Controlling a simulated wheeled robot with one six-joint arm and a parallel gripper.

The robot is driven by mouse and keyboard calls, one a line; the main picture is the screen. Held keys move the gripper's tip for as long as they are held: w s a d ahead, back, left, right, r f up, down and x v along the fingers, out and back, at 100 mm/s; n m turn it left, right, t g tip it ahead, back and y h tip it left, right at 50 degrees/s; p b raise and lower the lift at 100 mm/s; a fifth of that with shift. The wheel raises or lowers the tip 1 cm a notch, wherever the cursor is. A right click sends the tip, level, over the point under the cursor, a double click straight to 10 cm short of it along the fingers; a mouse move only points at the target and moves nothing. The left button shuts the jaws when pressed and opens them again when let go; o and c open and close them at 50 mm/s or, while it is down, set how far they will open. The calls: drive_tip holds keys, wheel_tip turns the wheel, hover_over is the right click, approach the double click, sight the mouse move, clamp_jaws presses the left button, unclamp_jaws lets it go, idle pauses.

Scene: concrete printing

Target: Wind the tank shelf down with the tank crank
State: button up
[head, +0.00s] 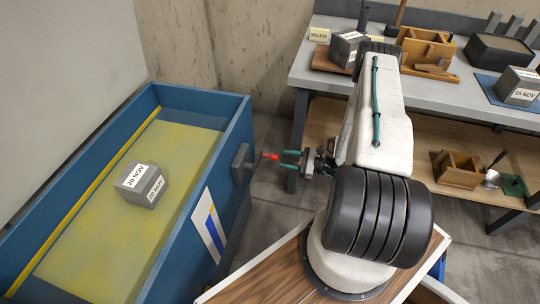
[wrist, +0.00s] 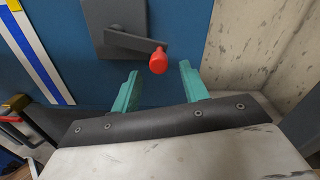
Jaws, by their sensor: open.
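The tank (head: 225,150) is a blue open box at the left of the head view, with yellowish water inside. A grey concrete cube (head: 143,185) labelled 20 NOV is in it, at the middle of the yellowish area. The tank crank (head: 245,163) is a grey arm with a red knob (head: 270,156) on the tank's right side; the knob also shows in the wrist view (wrist: 158,61). My gripper (head: 291,160) is open just right of the knob. In the wrist view its teal fingers (wrist: 158,84) are apart, and the knob appears between and beyond their tips. I cannot tell whether they touch it.
A grey workbench (head: 308,75) stands at the back right, bearing cubes, wooden moulds and a dark tray (head: 497,52). Its lower shelf holds a wooden mould (head: 457,169) and a scoop (head: 493,178). Concrete floor lies open between tank and bench.

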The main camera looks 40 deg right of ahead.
sight(269, 156)
drive_tip(key=x, duration=0.7)
drive_tip(key=shift+a, duration=0.2)
drive_tip(key=shift+d, duration=0.1)
clamp_jaws()
